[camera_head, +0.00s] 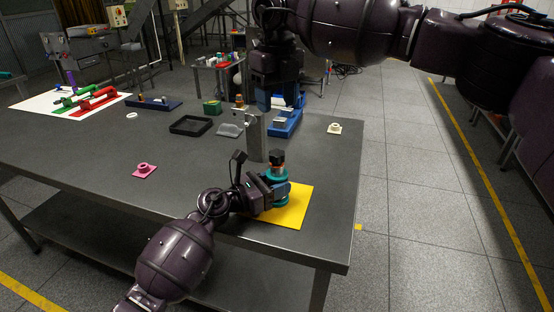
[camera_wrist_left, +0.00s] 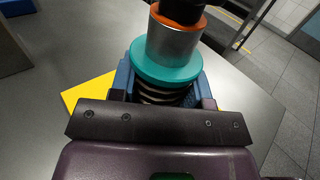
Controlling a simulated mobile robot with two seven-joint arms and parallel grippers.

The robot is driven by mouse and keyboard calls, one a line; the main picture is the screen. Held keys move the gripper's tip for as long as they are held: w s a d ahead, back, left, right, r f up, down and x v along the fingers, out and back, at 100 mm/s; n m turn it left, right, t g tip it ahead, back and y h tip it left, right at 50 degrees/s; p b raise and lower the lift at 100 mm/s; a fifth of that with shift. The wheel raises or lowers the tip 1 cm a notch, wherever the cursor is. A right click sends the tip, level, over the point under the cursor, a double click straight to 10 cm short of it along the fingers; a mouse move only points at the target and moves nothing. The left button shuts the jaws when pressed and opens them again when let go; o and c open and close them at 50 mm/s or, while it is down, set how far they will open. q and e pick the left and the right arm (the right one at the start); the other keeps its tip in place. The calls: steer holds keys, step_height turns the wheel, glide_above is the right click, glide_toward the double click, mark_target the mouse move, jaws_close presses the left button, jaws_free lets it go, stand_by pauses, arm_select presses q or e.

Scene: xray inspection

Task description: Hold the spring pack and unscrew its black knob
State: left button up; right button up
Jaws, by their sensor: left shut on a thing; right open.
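The spring pack (camera_head: 281,172) stands upright over the yellow mat (camera_head: 299,214) near the table's front right corner. It has teal discs and an orange ring, with the black knob (camera_head: 277,156) on top. My left gripper (camera_head: 279,192) is shut on its lower part from the left. In the left wrist view the spring pack (camera_wrist_left: 168,72) shows a teal disc, a silver cylinder and dark coils between the blue fingers (camera_wrist_left: 160,88). The knob is cut off at the top there. My right gripper (camera_head: 271,100) is open and empty, above and behind the spring pack, pointing down.
A grey post (camera_head: 256,138) stands behind the spring pack. A blue tray (camera_head: 287,124) lies behind it. A pink flanged part (camera_head: 144,169) is at left and a cream one (camera_head: 334,128) at right. A black tray (camera_head: 190,125) lies further back. The front left tabletop is clear.

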mark_target(277, 152)
step_height(277, 152, down, 3)
steer(key=m, duration=0.2)
steer(key=shift+s+f+m, duration=0.15)
steer(key=shift+f+m, duration=0.05)
steer(key=shift+m, duration=0.2)
steer(key=m, duration=0.2)
steer(key=shift+f+m, duration=0.25)
steer(key=shift+m, duration=0.05)
steer(key=m, duration=0.5)
steer(key=shift+f, duration=0.15)
steer(key=m, duration=0.7)
steer(key=shift+m, duration=0.3)
steer(key=shift+f, duration=2.9)
